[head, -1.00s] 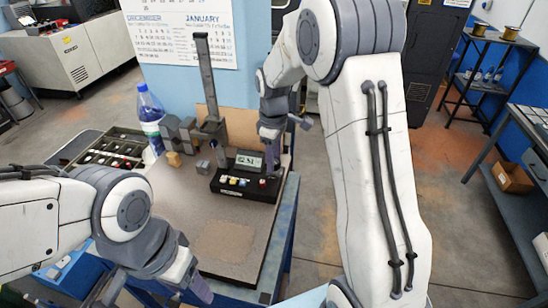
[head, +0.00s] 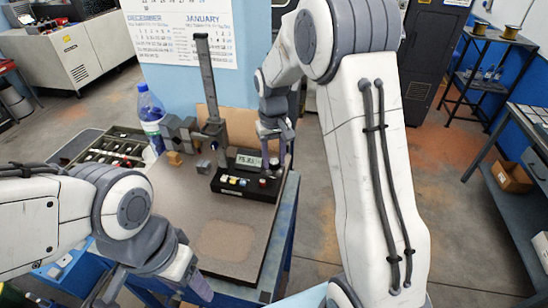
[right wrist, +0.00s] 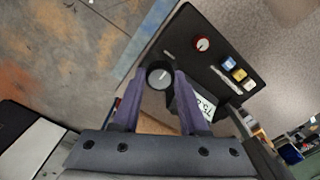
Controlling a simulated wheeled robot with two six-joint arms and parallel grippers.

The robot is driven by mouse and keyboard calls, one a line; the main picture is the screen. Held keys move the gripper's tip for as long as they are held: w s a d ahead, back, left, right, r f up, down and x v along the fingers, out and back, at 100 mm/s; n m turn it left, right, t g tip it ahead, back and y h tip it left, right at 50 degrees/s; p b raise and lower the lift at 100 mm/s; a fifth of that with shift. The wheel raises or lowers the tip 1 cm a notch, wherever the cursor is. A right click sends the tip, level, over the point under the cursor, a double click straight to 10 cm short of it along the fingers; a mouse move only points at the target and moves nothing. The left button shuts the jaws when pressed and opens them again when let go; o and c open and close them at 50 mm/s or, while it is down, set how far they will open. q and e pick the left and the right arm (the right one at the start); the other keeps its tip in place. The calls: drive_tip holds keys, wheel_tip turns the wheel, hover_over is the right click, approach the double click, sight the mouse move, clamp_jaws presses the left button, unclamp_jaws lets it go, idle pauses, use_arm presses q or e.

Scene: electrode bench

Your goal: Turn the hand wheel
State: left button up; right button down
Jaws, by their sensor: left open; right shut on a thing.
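The hand wheel (right wrist: 159,76), a small dark round knob with a grey top, is on the right end of a black control box (head: 228,190). My right gripper (right wrist: 158,88) has its fingers on either side of the wheel and is shut on it. In the head view my right gripper (head: 275,160) is at the box's back right and hides the wheel. The box's display (head: 248,160) is lit, its digits too blurred to read surely. My left gripper (head: 155,290) is open and empty at the front left, below the bench top.
A bottle (head: 150,115) and a parts tray (head: 110,148) are at the left. The front bench top (head: 190,205) is clear.

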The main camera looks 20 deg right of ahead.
sight(273, 161)
drive_tip(key=shift+w+r+m, duration=0.1)
drive_tip(key=shift+m, duration=0.4)
drive_tip(key=shift+c, duration=2.2)
unclamp_jaws()
wheel_tip(273, 161, up, 10)
drive_tip(key=b, duration=0.2)
drive_tip(key=shift+r, duration=0.2)
